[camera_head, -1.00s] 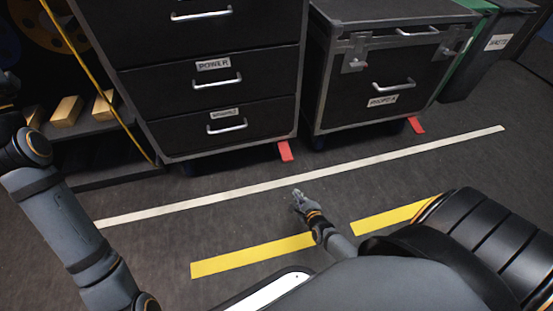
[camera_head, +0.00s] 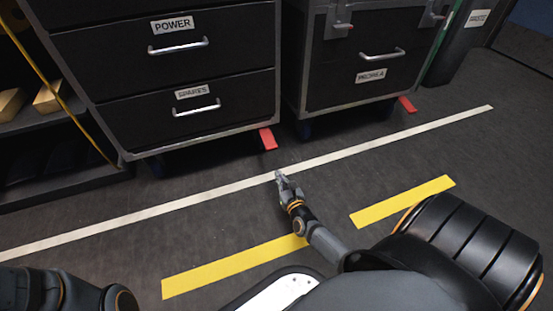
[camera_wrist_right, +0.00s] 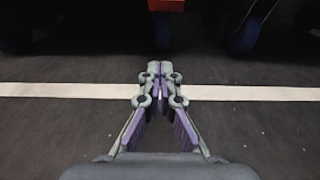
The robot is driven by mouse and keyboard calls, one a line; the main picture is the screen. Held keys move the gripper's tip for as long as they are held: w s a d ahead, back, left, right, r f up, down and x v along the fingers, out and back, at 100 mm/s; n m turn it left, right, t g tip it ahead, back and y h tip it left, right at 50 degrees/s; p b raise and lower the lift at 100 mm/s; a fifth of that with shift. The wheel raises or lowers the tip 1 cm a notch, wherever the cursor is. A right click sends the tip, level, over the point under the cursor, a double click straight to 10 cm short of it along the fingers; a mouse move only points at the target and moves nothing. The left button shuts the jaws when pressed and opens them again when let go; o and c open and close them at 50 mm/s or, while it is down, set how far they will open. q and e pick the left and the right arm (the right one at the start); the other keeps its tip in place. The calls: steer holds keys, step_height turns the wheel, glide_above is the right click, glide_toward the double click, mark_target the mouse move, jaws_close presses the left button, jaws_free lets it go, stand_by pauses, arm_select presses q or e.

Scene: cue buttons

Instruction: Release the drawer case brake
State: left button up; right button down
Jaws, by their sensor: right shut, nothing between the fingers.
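The drawer case (camera_head: 163,97) stands at the left in the head view, with drawers labelled POWER and SPARES. Its red brake pedal (camera_head: 268,139) sticks out low at its front right corner. In the right wrist view a red pedal (camera_wrist_right: 166,5) shows at the top edge, with dark blue wheels beside it. My right gripper (camera_head: 280,176) is shut and empty, low over the floor at the white line, in front of the pedal and apart from it. Its closed fingers (camera_wrist_right: 160,70) point toward the pedal in the wrist view. My left gripper is out of view; only part of that arm shows.
A second case (camera_head: 365,75) labelled PROPS stands to the right, with its own red pedal (camera_head: 407,104). A shelf (camera_head: 50,120) with wooden blocks and a yellow cable is at the left.

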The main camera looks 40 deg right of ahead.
mark_target(268, 139)
steer(key=b+x, duration=0.1)
steer(key=x, duration=0.2)
steer(key=b+x, duration=0.1)
steer(key=x, duration=0.2)
steer(key=b+x, duration=0.2)
steer(key=x, duration=0.1)
steer(key=shift+f, duration=0.3)
steer(key=r+p, duration=0.1)
steer(key=r, duration=0.1)
steer(key=s+r+p, duration=0.1)
steer(key=r, duration=0.1)
steer(key=shift+a+r+p, duration=0.2)
steer(key=shift+p, duration=0.15)
